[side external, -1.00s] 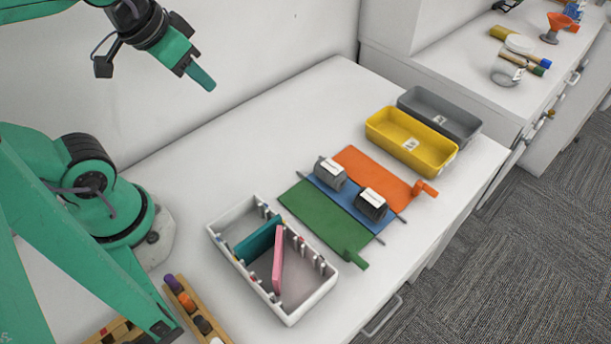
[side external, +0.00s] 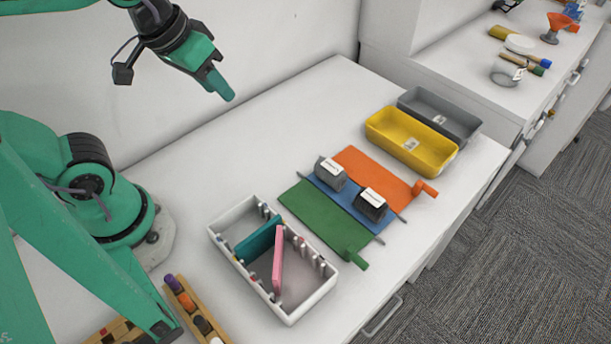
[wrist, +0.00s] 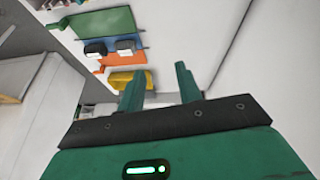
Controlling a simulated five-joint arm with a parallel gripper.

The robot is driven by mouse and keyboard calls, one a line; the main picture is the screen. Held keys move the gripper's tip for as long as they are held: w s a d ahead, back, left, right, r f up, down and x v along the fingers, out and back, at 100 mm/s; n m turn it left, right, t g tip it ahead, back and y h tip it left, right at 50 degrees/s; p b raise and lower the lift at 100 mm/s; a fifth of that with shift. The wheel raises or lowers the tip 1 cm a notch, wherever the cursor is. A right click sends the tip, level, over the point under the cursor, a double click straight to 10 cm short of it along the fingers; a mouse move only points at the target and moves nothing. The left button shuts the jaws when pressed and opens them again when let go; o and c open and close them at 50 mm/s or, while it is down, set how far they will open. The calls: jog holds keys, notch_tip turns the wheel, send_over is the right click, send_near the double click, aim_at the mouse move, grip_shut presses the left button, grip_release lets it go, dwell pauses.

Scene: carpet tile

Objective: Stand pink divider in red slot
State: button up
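The pink divider (side external: 278,262) is inside the white tray (side external: 304,308). It sits askew, at an angle to the teal divider (side external: 258,242), which stands across the tray to its left. Small coloured marks show along the tray's slotted walls, and a red mark (side external: 301,240) appears on the far wall, to the right of the pink divider. I cannot tell whether the pink divider's lower edge touches any slot. My gripper (side external: 222,88) is high above the table, behind the tray and well apart from it. The wrist view shows its two fingers (wrist: 159,87) apart with nothing between them.
Green (side external: 320,218), blue and orange (side external: 372,172) mats lie right of the tray, with two dark labelled blocks (side external: 371,205) on the blue one. Yellow (side external: 412,142) and grey bins stand beyond. A wooden rack (side external: 196,312) is by the tray's near left. The table's back is clear.

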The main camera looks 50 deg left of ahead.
jog(key=d+f+n+g, duration=0.3)
jog(key=d+f+n, duration=0.1)
jog(key=d, duration=0.8)
jog(key=n+g, duration=0.2)
jog(key=n, duration=0.2)
send_over(277, 251)
jog(key=shift+y, duration=0.3)
notch_tip(277, 251, down, 6)
jog(key=shift+d+r, duration=0.1)
jog(key=shift+r, duration=0.05)
jog(key=shift+f, duration=1.3)
jog(key=shift+f, duration=0.1)
jog(key=shift+f, duration=2.5)
jog(key=shift+c, duration=0.2)
grip_shut()
